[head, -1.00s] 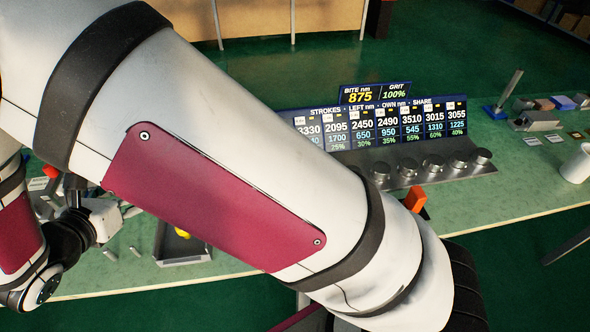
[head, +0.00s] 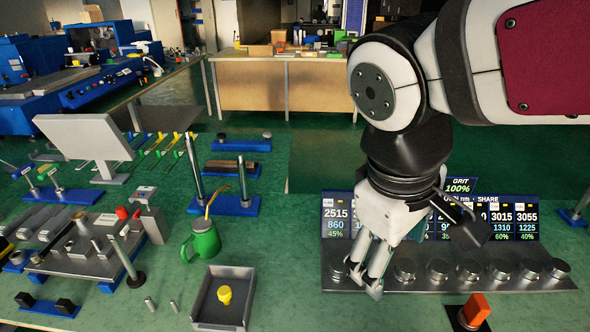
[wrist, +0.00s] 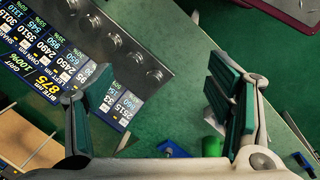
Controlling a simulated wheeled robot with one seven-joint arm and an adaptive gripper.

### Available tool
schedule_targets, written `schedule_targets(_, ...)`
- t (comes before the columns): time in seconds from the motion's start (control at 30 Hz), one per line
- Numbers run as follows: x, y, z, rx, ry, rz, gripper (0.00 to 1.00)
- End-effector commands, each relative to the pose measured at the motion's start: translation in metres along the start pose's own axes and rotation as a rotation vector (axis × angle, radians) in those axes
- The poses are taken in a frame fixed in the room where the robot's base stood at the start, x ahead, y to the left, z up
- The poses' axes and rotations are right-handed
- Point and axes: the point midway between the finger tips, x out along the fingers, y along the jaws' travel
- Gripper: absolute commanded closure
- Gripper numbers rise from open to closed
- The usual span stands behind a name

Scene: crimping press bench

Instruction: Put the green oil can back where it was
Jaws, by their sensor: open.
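The green oil can (head: 203,240) stands upright on the green bench, left of the arm in the head view, with its thin yellowish spout pointing up. A small green piece, probably the can, shows at the right finger in the wrist view (wrist: 211,120). My gripper (head: 364,282) is at the left part of the knob panel, to the right of the can and clear of it. In the wrist view my gripper (wrist: 158,92) has its fingers spread with nothing between them.
A grey tray (head: 247,272) holding a yellow piece (head: 225,294) lies just in front of the can. Blue-based posts (head: 222,205) stand behind it. The display and knob panel (head: 480,272) and an orange switch (head: 475,309) are at right. A press fixture (head: 80,250) fills the left.

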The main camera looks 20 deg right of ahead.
Motion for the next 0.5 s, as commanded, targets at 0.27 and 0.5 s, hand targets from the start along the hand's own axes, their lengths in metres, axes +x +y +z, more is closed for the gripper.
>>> schedule_targets(0.27, -0.007, -0.027, 0.030, 0.327, 0.151, -0.181, 0.26)
schedule_targets(0.5, -0.008, -0.032, 0.032, 0.372, 0.173, -0.210, 0.26)
